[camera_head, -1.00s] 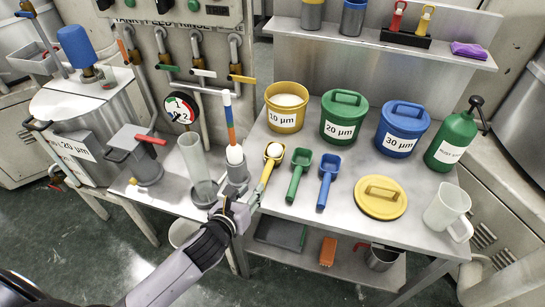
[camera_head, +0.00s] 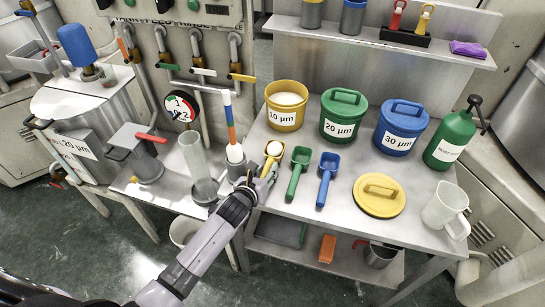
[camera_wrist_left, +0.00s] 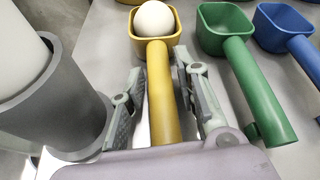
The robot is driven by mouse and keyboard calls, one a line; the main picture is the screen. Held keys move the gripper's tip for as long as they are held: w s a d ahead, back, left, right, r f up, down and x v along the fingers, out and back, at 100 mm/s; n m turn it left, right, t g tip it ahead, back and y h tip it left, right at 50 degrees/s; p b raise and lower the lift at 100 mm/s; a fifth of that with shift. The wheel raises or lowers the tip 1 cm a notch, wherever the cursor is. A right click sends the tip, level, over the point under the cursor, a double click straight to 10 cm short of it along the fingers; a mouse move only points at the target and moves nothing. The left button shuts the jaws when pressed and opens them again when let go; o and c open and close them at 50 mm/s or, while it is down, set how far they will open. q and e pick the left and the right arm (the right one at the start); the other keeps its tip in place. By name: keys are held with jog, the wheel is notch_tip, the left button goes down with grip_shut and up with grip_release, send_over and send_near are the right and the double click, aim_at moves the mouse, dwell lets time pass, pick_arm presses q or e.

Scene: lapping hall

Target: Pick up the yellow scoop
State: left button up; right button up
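The yellow scoop (camera_head: 274,149) lies on the metal bench with a rounded white mass in its bowl. In the left wrist view the scoop's yellow handle (camera_wrist_left: 162,95) runs toward me. My left gripper (camera_head: 262,181) is over the handle; in the wrist view its fingers (camera_wrist_left: 160,70) stand one on each side of it. The fingers are apart, with narrow gaps beside the handle. Part of the handle is hidden by the gripper in the head view. My right gripper is not in view.
A green scoop (camera_head: 299,170) and a blue scoop (camera_head: 327,178) lie close to the right. A grey holder (camera_wrist_left: 62,95) stands close to the left. Behind are a yellow bucket (camera_head: 283,119), a green bucket (camera_head: 342,128) and a blue bucket (camera_head: 398,143). A yellow lid (camera_head: 362,208) lies further right.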

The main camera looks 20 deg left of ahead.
pick_arm(q)
jog(key=shift+w+f, duration=0.1)
jog(key=shift+w, duration=0.15)
jog(key=shift+c, duration=0.2)
grip_shut()
dwell(0.3)
